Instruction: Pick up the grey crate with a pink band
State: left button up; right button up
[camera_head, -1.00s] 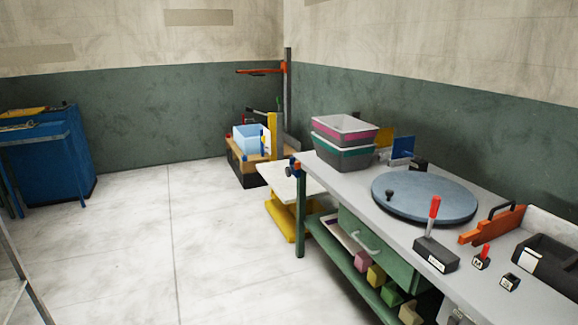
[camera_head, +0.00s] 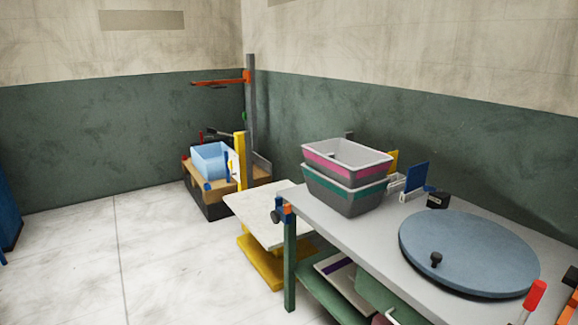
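The grey crate with a pink band (camera_head: 345,161) is in the head view, at the far left end of the workbench. It is stacked on top of a grey crate with a green band (camera_head: 343,193), which stands on the bench top. The upper crate is open at the top; something small and dark shows inside, too small to name. Neither of my grippers shows in the view.
The bench (camera_head: 376,240) carries a round blue-grey disc (camera_head: 470,254) right of the crates. Blue and yellow plates stand behind them. A low white-topped yellow stand (camera_head: 262,216) adjoins the bench's left end. Open floor (camera_head: 170,265) lies left.

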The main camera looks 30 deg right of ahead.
aim_at(353, 165)
jog(key=i+z, duration=0.35)
jog(key=i+j+z, duration=0.25)
jog(key=i+z, duration=0.15)
jog(key=i+j+z, duration=0.55)
jog(key=z, duration=0.15)
jog(key=i+j+z, duration=0.15)
jog(key=z, duration=0.25)
jog(key=i+j+z, duration=0.1)
jog(key=j+z, duration=0.25)
